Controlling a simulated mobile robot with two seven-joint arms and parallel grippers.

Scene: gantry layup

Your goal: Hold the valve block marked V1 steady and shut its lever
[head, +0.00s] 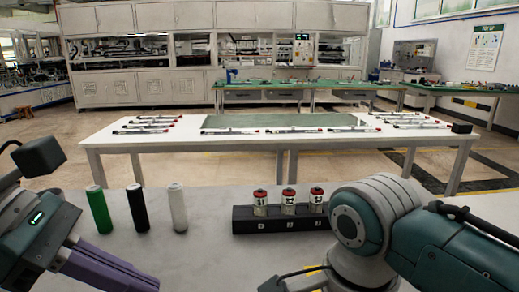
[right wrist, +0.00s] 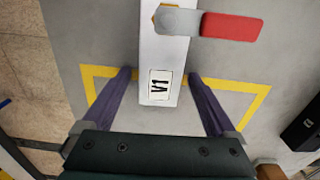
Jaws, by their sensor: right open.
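The valve block marked V1 (right wrist: 163,55) is a pale block with a black-on-white label, seen in the right wrist view. Its lever (right wrist: 232,26) has a red grip and a metal arm, and lies crosswise to the block, pointing right. My right gripper (right wrist: 159,75) is open, with one purple finger on each side of the block near the label; whether either finger touches cannot be told. In the head view my right arm hides the block. My left gripper (head: 108,268) is at the lower left over the grey table, away from the block; its finger gap is unclear.
Green (head: 99,210), black (head: 138,208) and white (head: 177,208) cylinders stand near my left gripper. A dark rack (head: 275,222) with three red-capped jars stands left of my right arm. Yellow tape (right wrist: 255,100) marks the surface around the block. A white table (head: 190,140) stands beyond.

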